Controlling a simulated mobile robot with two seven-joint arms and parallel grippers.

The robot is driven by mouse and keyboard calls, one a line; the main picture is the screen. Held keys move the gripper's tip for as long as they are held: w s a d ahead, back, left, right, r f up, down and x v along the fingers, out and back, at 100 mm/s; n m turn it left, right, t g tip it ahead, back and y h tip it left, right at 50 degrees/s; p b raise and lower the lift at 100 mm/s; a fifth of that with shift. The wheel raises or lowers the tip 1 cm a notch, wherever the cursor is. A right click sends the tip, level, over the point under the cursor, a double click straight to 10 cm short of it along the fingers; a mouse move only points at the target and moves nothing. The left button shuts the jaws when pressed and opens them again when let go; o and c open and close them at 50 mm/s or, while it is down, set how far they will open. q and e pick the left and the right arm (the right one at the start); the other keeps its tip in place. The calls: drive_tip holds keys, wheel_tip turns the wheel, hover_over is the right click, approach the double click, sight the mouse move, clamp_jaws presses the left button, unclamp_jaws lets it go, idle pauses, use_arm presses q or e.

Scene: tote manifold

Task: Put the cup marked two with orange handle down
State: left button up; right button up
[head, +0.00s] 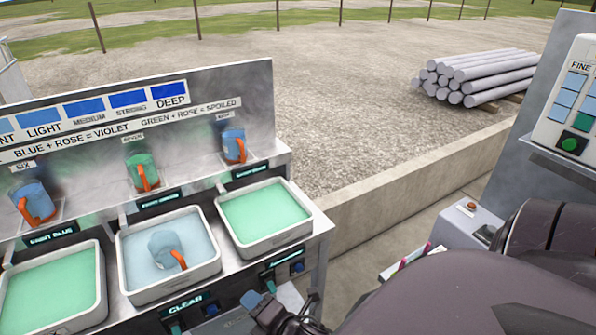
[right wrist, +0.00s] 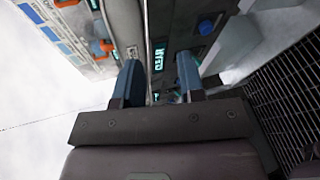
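A pale blue cup with an orange handle (head: 163,246) sits in the middle tray of pale blue liquid (head: 131,283). No number can be read on it, so I cannot tell whether it is the cup marked two. My right gripper (head: 258,303) is at the bottom of the head view, in front of the counter and apart from that cup. In the right wrist view its two blue fingers (right wrist: 160,82) stand apart with nothing held between them. My left gripper is not in view.
A blue cup (head: 31,198), a green cup (head: 139,168) and another blue cup (head: 234,144), all with orange handles, stand on the back ledge. Green-liquid trays flank the middle one, left (head: 98,300) and right (head: 265,241). A control box (head: 569,105) is at right.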

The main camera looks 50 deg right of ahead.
drive_tip(key=s+d+f+m+g, duration=0.3)
drive_tip(key=s+f+m, duration=0.3)
drive_tip(key=m, duration=1.2)
drive_tip(key=s+d, duration=0.1)
drive_tip(key=s, duration=0.2)
drive_tip(key=shift+f+m, duration=0.35)
drive_tip(key=shift+m, duration=0.05)
